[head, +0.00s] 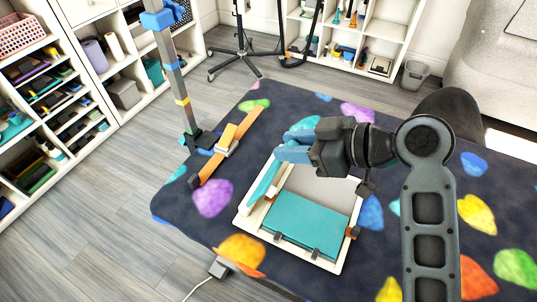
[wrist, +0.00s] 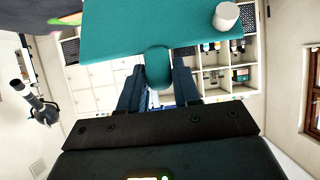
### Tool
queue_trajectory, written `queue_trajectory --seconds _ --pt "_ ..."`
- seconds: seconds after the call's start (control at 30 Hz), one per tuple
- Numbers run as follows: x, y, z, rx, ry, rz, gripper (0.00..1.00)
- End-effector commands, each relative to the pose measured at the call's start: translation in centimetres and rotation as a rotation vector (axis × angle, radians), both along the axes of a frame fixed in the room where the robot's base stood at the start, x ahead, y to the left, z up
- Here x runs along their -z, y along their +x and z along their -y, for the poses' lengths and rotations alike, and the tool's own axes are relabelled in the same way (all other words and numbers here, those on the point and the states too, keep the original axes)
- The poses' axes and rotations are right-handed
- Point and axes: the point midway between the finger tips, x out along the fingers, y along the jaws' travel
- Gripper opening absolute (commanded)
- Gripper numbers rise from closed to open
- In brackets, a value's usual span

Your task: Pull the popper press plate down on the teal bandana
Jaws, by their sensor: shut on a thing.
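The teal bandana (head: 312,225) lies flat in a white frame, held by small dark clips along its front edge. The press plate (head: 264,184), teal with a pale edge, stands raised and tilted at the frame's left side, seen nearly edge-on. My gripper (head: 287,151) is at the plate's upper end. In the wrist view the plate (wrist: 130,32) spans the top, with a white round peg (wrist: 226,16) on its face. There my gripper (wrist: 158,72) is shut on the plate's rounded teal tab (wrist: 158,62). The fingers partly hide the tab.
The white frame (head: 242,223) rests on a dark table cover with colored gem shapes. An orange strap (head: 214,163) with a buckle and an upright grooming post (head: 179,90) stand left of it. Open table surface lies right of the frame, partly behind my arm.

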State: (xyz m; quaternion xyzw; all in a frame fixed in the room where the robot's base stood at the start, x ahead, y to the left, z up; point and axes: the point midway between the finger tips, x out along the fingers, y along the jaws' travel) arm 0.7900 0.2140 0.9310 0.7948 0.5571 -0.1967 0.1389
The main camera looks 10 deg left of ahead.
Motion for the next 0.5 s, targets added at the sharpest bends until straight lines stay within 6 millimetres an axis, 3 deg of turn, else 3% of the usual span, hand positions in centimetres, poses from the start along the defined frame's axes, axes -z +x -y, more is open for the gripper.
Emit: queue_trajectory --seconds 0.23,0.5 --pt "1.3 -0.6 1.9 0.004 -0.004 -0.005 0.00" --pt "1.3 -0.8 2.1 0.002 -0.004 -0.005 0.00"
